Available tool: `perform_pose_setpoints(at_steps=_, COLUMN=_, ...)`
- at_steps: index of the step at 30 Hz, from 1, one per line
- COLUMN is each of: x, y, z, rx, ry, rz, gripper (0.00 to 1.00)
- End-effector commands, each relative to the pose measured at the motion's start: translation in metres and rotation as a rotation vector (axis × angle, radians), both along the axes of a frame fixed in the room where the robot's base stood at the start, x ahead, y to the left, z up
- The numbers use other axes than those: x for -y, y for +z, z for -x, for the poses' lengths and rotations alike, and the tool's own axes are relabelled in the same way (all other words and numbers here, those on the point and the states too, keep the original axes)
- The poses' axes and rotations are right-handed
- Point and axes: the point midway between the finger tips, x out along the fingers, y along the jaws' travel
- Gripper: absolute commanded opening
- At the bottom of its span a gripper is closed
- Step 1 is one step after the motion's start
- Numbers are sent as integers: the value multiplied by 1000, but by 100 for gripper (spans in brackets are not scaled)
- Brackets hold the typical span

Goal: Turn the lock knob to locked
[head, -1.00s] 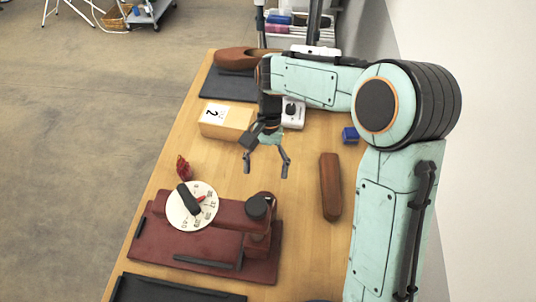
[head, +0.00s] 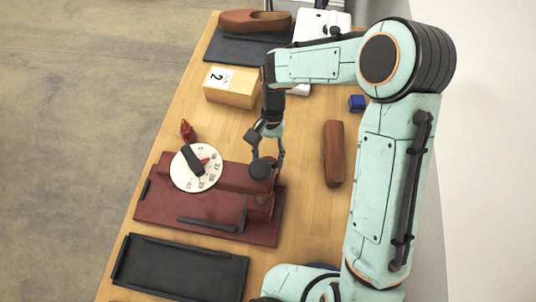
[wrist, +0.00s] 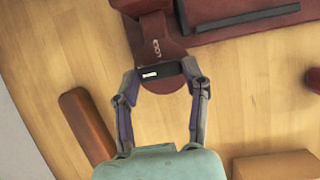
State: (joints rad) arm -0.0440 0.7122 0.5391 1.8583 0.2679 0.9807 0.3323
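The lock knob is a dark knob (head: 261,169) at the right end of the raised part of a red device (head: 210,208). In the wrist view the knob (wrist: 160,73) is a black bar with a white mark, on a rounded red base with small pale lettering, too small to read surely. My gripper (head: 267,156) is at the knob, pointing down. In the wrist view its fingers (wrist: 161,76) stand apart, one on each side of the bar. I cannot tell whether they touch it. In the head view the fingers partly cover the knob's far side.
A white dial (head: 184,178) with a black handle is on the device's left. A small red object (head: 188,131) stands behind it. A brown block (head: 334,152) lies to the right, a numbered box (head: 232,88) behind, and a black tray (head: 180,268) in front.

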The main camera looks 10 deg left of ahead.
Motion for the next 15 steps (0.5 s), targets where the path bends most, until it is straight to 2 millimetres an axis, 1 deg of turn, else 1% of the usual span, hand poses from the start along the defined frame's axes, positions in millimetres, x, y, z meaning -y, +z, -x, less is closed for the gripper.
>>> perform_pose_setpoints(at_steps=8, x=0, y=-1, z=0, rx=-1, ry=-14, rz=-1, gripper=9)
perform_pose_setpoints(at_steps=15, x=1, y=-1, z=1, rx=-2, ry=-112, rz=-1, gripper=9)
